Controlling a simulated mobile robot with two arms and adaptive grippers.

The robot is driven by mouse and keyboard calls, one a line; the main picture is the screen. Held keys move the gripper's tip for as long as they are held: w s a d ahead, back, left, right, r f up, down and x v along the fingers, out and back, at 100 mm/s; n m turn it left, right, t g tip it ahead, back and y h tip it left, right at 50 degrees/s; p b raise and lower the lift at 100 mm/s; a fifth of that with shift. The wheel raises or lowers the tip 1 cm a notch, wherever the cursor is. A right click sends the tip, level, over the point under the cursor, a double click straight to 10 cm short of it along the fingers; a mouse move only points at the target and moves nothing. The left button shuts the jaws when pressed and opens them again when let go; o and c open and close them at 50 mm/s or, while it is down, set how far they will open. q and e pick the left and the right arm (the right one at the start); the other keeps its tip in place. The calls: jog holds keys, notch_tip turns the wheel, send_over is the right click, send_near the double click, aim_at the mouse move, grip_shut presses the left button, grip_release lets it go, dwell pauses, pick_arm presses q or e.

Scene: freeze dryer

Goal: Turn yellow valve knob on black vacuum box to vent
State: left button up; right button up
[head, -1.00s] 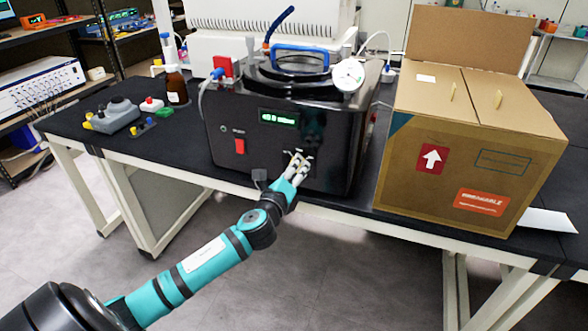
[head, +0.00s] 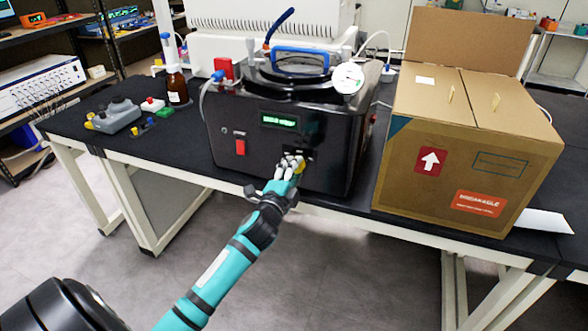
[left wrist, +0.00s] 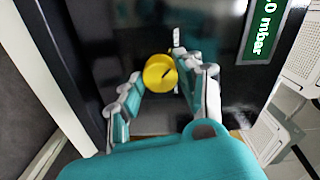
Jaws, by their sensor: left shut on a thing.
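The black vacuum box (head: 225,165) stands on the bench in the head view, with a lit green display (head: 279,120) and a red switch (head: 240,147) on its front. The yellow valve knob (left wrist: 157,73) is on the front panel and shows round with a dark mark in the left wrist view. In the head view only a bit of yellow (head: 300,168) shows by my fingers. My left gripper (head: 291,163) is at the knob, one finger on each side, shut on it. It also shows in the left wrist view (left wrist: 165,88). My right gripper is in neither view.
A large cardboard box (head: 470,150) stands on the bench right of the vacuum box. A brown bottle (head: 176,87) and a grey device (head: 117,115) stand to the left. The floor in front is clear.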

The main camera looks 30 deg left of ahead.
pick_arm(q)
jog(key=shift+n+p, duration=0.3)
jog(key=shift+n, duration=1)
jog(key=shift+f, duration=0.1)
jog(key=o, duration=1.1)
jog(key=shift+o, duration=0.2)
jog(key=v, duration=1.2)
